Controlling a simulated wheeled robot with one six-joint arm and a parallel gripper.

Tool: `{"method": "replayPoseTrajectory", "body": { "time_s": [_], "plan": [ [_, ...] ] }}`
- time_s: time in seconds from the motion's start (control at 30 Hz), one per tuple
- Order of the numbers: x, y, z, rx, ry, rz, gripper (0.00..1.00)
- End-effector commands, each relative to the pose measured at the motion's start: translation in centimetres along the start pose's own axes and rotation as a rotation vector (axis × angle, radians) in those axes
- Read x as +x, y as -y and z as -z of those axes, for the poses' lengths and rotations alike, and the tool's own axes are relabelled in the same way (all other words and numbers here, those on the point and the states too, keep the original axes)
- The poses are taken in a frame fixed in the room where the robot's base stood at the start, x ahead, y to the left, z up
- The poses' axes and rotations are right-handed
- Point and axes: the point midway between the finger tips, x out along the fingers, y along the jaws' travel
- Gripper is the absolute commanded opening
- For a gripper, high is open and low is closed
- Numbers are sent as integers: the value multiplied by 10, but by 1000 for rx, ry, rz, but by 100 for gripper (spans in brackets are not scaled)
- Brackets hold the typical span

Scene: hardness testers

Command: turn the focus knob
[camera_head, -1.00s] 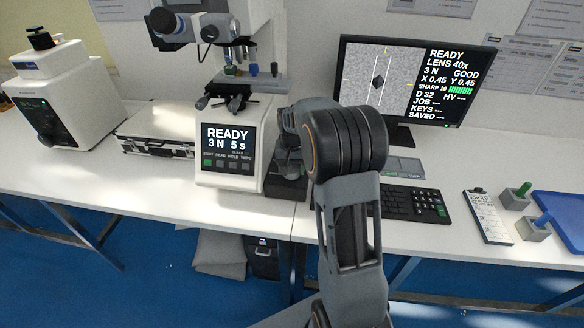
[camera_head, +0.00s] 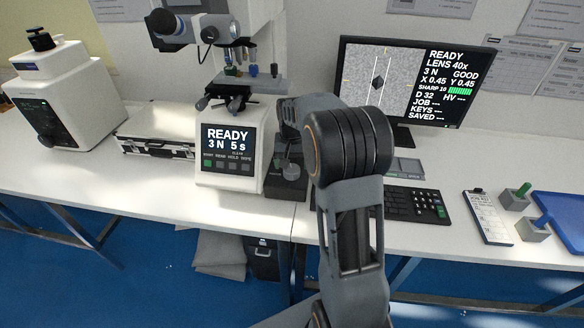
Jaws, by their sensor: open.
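The hardness tester (camera_head: 232,150) stands at the middle of the bench, its panel reading READY, 3 N, 5 s. At its right is a dark box (camera_head: 285,187) with a round grey knob (camera_head: 291,172) on it; I cannot tell for sure that this is the focus knob. My gripper (camera_head: 289,148) is just above this knob, partly hidden by my arm, and appears open and apart from the knob. The monitor (camera_head: 415,82) shows a dark diamond mark on grey, with READY, LENS 40x, GOOD and a green sharpness bar.
A keyboard (camera_head: 411,204) lies right of my arm. Further right are a clipboard (camera_head: 487,217), small grey blocks with green and blue handles, and a blue tray (camera_head: 570,215). A case (camera_head: 158,135) and another machine (camera_head: 65,95) stand left. The front left bench is clear.

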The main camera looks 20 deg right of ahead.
Motion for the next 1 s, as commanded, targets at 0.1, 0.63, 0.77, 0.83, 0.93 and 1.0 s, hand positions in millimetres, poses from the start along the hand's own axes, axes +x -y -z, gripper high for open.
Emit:
{"method": "replayPoseTrajectory", "body": {
  "time_s": [0.1, 0.63, 0.77, 0.83, 0.93, 1.0],
  "plan": [
    [-27, 0, 1, 0, -5, 1, 82],
    [-105, 0, 0, 0, -1, 0, 82],
    [-110, 0, 0, 0, 0, 0, 82],
    [-110, 0, 0, 0, 1, 0, 82],
    [-110, 0, 0, 0, 1, 0, 82],
    [-110, 0, 0, 0, 1, 0, 82]
  ]
}}
